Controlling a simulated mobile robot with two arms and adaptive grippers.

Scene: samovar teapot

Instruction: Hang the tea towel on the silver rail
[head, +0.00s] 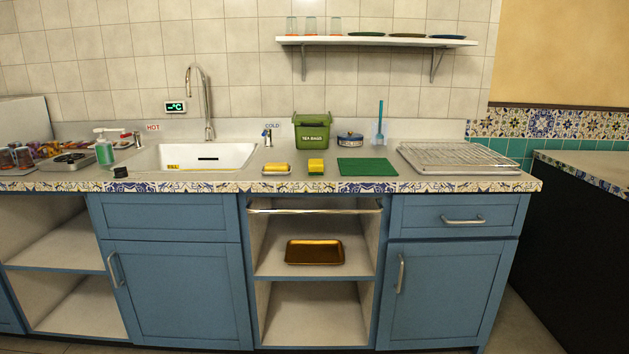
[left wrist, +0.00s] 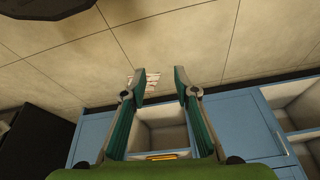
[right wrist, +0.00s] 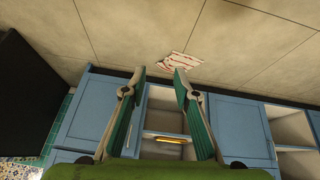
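The tea towel, a white cloth with red stripes, lies on the tiled floor in front of the cabinets in the right wrist view (right wrist: 181,62). My left gripper (left wrist: 158,82) is open and empty. My right gripper (right wrist: 160,77) is open and empty. Neither gripper shows in the head view, nor does the towel.
The open bay holds a golden tray (head: 315,252) on its middle shelf. Blue cupboard doors (head: 174,291) flank it. The counter above carries a sink (head: 207,156), sponges, a green mat (head: 367,167) and a wire rack (head: 458,157). The floor around the towel looks clear.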

